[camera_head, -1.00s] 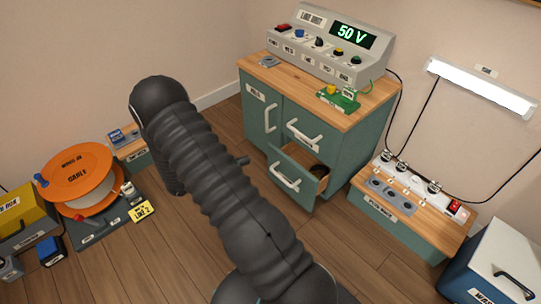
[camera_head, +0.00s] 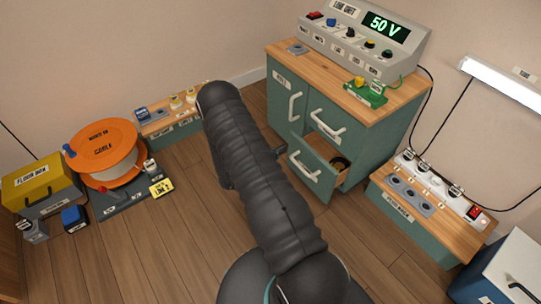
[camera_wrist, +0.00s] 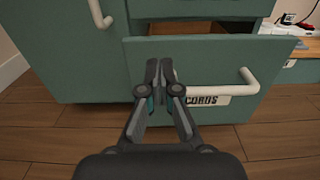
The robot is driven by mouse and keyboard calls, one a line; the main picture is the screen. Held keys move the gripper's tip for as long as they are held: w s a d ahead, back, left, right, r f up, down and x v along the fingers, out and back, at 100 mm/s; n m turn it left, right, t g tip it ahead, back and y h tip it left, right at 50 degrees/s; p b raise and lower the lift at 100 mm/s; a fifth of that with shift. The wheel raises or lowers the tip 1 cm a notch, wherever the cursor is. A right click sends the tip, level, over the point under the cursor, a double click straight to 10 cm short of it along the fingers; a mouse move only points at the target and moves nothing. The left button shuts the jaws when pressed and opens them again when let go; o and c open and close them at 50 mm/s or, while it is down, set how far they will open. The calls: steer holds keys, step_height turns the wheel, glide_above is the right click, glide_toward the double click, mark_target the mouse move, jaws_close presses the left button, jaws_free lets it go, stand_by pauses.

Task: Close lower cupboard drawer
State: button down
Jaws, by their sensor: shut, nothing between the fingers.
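The lower cupboard drawer (camera_head: 312,172) is pulled open from the green cupboard (camera_head: 363,140), with a dark round thing inside it. In the wrist view its green front (camera_wrist: 225,65) fills the middle and right, with a white handle (camera_wrist: 225,90) and a label partly reading "CORDS". My gripper (camera_wrist: 159,68) is shut and empty, its fingertips in front of the drawer face at the handle's left end. I cannot tell whether they touch it. In the head view my arm hides the floor left of the drawer, and only a dark fingertip (camera_head: 281,150) shows beside it.
The upper drawer and left door of the cupboard look closed. A line unit (camera_head: 365,40) reading 50 V stands on top. A low bench with sockets (camera_head: 425,205) stands right of the cupboard. An orange cable reel (camera_head: 103,152) stands at left. Floor between is clear.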

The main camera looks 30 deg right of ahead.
mark_target(297, 141)
steer(key=d, duration=0.5)
steer(key=shift+w+d, duration=0.25)
steer(key=shift+d, duration=0.15)
